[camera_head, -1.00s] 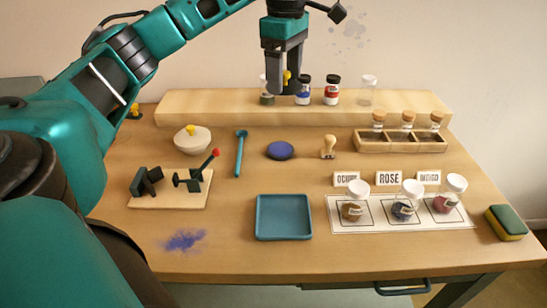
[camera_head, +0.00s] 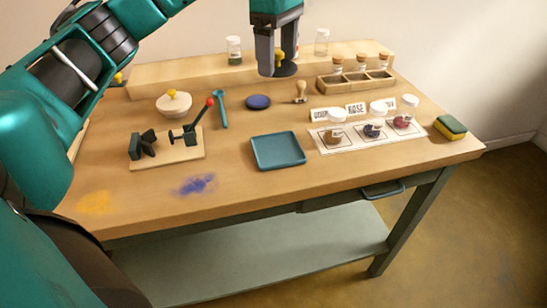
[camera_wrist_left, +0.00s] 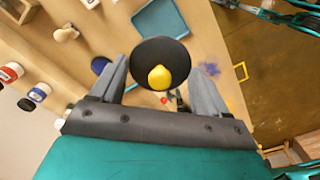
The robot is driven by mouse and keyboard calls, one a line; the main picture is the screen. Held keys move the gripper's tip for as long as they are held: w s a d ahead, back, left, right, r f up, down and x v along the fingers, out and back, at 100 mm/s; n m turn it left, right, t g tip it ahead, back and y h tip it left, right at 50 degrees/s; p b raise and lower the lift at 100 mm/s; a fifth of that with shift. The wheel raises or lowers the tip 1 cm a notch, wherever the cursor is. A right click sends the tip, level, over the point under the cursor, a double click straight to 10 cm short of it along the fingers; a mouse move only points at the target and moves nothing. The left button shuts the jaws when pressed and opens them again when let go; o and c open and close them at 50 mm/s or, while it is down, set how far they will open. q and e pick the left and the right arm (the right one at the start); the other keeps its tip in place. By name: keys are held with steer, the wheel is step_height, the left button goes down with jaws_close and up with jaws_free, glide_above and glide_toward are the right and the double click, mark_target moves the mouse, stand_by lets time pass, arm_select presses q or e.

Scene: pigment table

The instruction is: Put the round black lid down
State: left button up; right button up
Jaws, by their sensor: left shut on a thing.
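The round black lid (camera_head: 287,71) with a yellow knob hangs in my left gripper (camera_head: 276,64), above the back part of the table. In the left wrist view the lid (camera_wrist_left: 150,45) shows as a black disc with its knob (camera_wrist_left: 159,77) between the two fingers of my left gripper (camera_wrist_left: 158,82). The gripper is shut on the lid by its knob. The lid is clear of the table top. My right gripper is not in view in the head picture.
A wooden shelf block (camera_head: 150,76) with jars runs along the back. A teal tray (camera_head: 278,151) is in front. The front strip is mostly clear.

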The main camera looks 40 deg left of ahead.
mark_target(277, 150)
arm_select(q)
steer(key=shift+s+d+f, duration=0.1)
steer(key=shift+d+f, duration=0.05)
steer(key=shift+f, duration=0.2)
step_height(277, 150, down, 15)
steer(key=shift+f+b, duration=0.1)
steer(key=shift+b, duration=0.55)
step_height(277, 150, down, 4)
steer(key=shift+f, duration=0.15)
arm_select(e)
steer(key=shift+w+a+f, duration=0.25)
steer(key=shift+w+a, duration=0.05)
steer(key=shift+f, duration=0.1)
arm_select(q)
steer(key=o, duration=0.6)
steer(key=shift+f, duration=0.1)
steer(key=shift+c, duration=0.2)
steer(key=shift+o, duration=0.9)
